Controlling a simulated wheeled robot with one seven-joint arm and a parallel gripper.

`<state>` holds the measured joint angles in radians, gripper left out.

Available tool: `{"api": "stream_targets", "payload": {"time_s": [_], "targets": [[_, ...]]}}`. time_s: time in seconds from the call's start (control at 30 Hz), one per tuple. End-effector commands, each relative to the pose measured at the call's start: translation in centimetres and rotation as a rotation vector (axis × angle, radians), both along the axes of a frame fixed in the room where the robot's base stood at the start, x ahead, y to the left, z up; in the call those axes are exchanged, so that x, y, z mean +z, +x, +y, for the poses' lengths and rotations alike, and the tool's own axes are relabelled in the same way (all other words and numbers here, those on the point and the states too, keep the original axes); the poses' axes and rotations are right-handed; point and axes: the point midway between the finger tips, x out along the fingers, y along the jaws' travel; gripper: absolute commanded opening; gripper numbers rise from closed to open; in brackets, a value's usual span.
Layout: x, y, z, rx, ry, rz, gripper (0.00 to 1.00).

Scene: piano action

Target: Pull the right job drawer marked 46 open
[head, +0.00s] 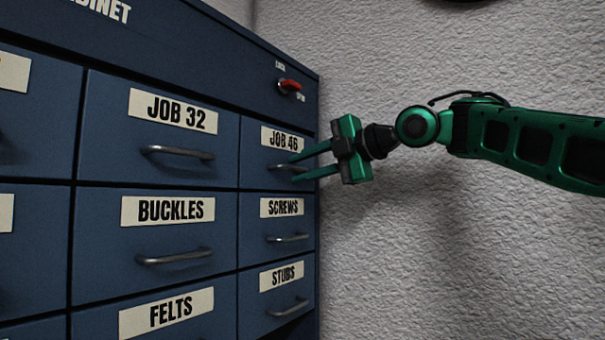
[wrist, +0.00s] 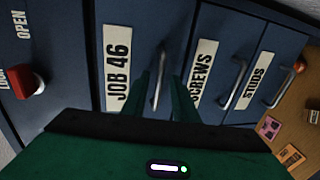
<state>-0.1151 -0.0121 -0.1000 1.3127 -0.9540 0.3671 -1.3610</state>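The drawer marked JOB 46 (head: 256,152) is at the top right of the blue cabinet, its front flush with its neighbours. Its metal bar handle (head: 283,167) also shows in the wrist view (wrist: 161,75). My gripper (head: 294,168) is in front of this drawer, its two green fingers apart, one above and one below the handle. In the wrist view my gripper's fingertips (wrist: 161,85) lie on either side of the handle with gaps showing. Whether the tips reach past the bar is hard to tell.
A red lock knob (head: 289,86) marked LOCK and OPEN sits above the drawer; its setting is unclear. The SCREWS drawer (head: 255,236) and STUDS drawer (head: 254,312) are below, JOB 32 (head: 108,140) to the left. A textured wall (head: 450,260) is on the right.

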Motion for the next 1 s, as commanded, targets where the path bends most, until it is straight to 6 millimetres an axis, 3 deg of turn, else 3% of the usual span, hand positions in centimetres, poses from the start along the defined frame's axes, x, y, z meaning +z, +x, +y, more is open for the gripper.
{"api": "stream_targets", "payload": {"time_s": [0.17, 0.27, 1.0], "targets": [[0.01, -0.01, -0.01, 0.000, 0.000, 0.000, 0.24], [0.02, -0.01, -0.03, 0.000, 0.000, 0.000, 0.00], [-0.10, 0.00, -0.04, 0.000, -0.001, 0.002, 0.00]]}}
